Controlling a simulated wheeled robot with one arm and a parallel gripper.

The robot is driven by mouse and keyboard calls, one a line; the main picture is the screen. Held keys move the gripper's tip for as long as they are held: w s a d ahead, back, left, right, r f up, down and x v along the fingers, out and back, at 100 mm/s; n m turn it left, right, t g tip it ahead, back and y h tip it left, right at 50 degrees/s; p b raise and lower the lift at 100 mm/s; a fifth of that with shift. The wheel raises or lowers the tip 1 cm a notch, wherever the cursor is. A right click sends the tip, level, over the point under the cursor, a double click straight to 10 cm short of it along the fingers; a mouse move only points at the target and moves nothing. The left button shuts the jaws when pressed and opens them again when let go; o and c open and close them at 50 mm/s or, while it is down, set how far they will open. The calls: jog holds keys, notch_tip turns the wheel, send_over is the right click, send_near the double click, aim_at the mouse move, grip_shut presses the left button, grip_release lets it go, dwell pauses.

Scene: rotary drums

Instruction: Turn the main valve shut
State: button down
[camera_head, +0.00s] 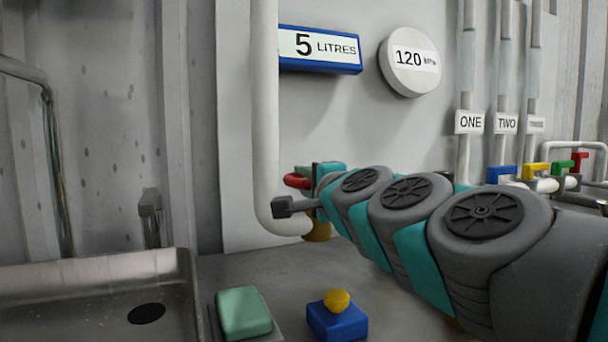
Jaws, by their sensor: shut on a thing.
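The main valve sits low on the thick white pipe (264,110), with a brass-coloured body (318,232) at the pipe's bend. Its red handle (296,181) shows just right of the pipe, at the end of my arm. My gripper (312,178) is at the red handle and shut on it. My arm and wrist hide most of the fingers, the grip and much of the valve, so the handle's exact angle is hard to tell.
A "5 LITRES" sign (320,50) and a round "120" gauge (410,62) are on the wall. Labelled pipes ONE (469,122) and TWO (506,124) have coloured levers at right. A sink (90,277), green block (243,313) and blue block (337,322) with yellow knob are in front.

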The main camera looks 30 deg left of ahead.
jog(key=shift+w+a+m+t+h, duration=0.1)
jog(key=shift+w+m+t+h, duration=0.05)
jog(key=shift+m+t+h, duration=0.8)
jog(key=c, duration=0.8)
grip_release()
jog(key=shift+o, duration=0.2)
jog(key=v, duration=0.7)
jog(key=shift+s+d, duration=0.25)
jog(key=shift+s, duration=0.05)
